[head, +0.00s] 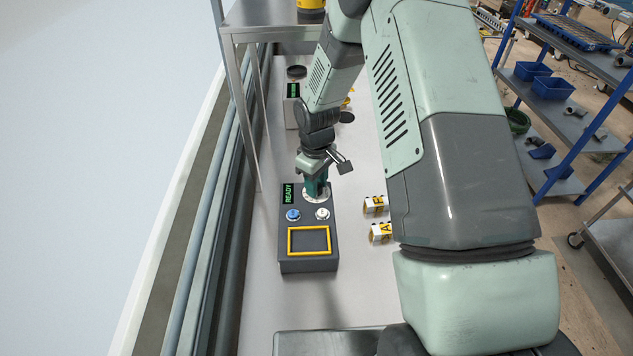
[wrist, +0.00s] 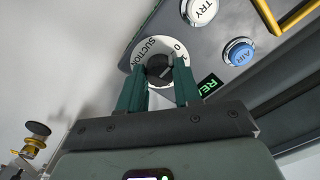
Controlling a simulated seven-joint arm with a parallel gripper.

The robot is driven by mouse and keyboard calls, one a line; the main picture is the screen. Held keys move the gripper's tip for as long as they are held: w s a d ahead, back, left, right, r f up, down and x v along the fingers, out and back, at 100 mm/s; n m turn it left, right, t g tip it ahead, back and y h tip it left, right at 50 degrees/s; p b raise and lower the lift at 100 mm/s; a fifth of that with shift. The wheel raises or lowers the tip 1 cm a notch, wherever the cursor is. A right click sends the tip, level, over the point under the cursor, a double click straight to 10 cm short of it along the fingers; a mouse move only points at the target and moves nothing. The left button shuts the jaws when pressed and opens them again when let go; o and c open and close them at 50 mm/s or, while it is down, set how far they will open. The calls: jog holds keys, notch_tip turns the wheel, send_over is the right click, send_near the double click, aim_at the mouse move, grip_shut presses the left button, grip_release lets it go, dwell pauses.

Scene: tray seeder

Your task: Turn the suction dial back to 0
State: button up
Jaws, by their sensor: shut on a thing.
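The suction dial (wrist: 159,66) is a dark round knob on a white ring printed "SUCTION", with a "0" on the ring's right side in the wrist view. My gripper (wrist: 159,76) has its two green fingers shut on the knob, one on each side. A pale mark shows on the knob between the fingers, but where it points on the scale I cannot tell. In the head view my gripper (head: 316,185) reaches down onto the white dial ring (head: 316,197) at the far end of the dark control box (head: 309,264); the knob is hidden there.
On the box are a green "READY" display (head: 288,193), a blue button (head: 293,215), a white button (head: 322,213) and a yellow frame (head: 309,253). Yellow-and-white labelled pieces (head: 380,232) lie to the right. A metal frame post (head: 240,110) stands at left.

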dwell(0.4)
jog(key=o, duration=1)
jog(key=shift+o, duration=0.2)
jog(key=shift+r, duration=0.1)
notch_tip(320, 180, up, 11)
jog(key=shift+f, duration=0.2)
